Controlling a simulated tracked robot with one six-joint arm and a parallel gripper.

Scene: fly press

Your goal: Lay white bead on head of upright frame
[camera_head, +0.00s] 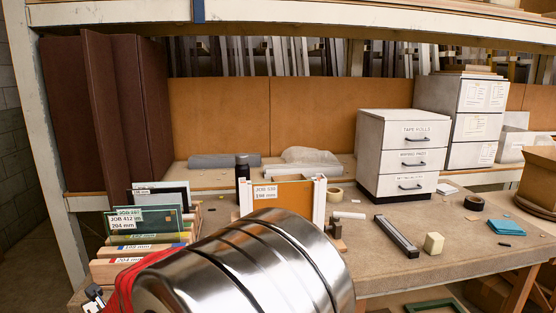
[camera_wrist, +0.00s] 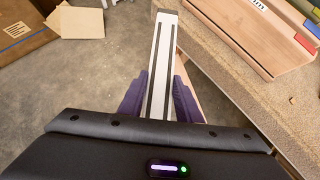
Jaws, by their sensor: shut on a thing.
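My gripper (camera_wrist: 160,78) is shut on a long white bead with dark lengthwise lines (camera_wrist: 161,48). The bead points away from the purple fingers, over the floor beside the bench edge, in the wrist view. An upright white frame with an orange panel (camera_head: 292,198) stands on the bench in the head view. It carries a label reading JOB 538, 188 mm. My metal arm hides its lower part. The gripper and the held bead cannot be made out in the head view.
A white drawer unit (camera_head: 401,155) stands behind.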

